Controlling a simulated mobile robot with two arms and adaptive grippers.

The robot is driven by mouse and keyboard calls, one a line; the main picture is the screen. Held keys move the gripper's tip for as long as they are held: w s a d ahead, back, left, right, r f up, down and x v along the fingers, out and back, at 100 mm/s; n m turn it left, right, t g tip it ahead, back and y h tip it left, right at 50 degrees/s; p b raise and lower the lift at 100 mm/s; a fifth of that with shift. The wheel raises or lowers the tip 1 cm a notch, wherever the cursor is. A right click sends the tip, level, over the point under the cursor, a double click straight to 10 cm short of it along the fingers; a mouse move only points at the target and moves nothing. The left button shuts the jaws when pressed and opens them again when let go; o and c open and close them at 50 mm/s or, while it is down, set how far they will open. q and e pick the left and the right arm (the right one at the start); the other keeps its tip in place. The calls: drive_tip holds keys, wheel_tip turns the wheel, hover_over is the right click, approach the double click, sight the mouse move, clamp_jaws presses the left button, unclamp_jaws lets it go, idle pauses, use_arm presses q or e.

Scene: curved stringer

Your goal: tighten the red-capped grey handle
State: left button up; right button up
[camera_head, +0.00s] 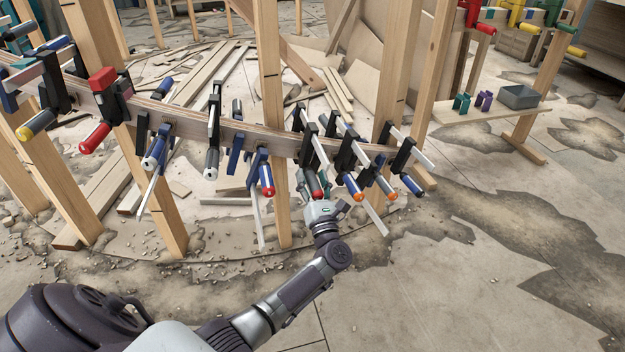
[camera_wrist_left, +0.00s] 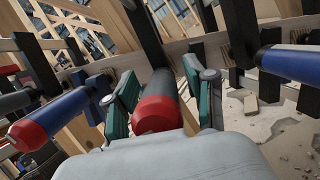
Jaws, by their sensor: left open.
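The red-capped grey handle (camera_head: 314,183) hangs from a black clamp on the curved wooden stringer (camera_head: 240,134), right of centre in the head view. In the left wrist view its grey grip and red cap (camera_wrist_left: 157,112) point toward the camera. My left gripper (camera_head: 316,199) is at the handle's lower end, reaching up from below. Its two green-padded fingers stand on either side of the handle in the wrist view, open, with the handle between them. Whether a pad touches the handle cannot be told. My right gripper is not in view.
A blue handle with a red cap (camera_head: 267,180) hangs to the left, and an orange-capped blue handle (camera_head: 353,187) close on the right. Several more clamps line the stringer. Wooden posts (camera_head: 271,110) stand near. The floor at right is mostly clear.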

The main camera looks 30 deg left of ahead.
use_arm(q)
drive_tip(key=shift+c, duration=0.2)
clamp_jaws()
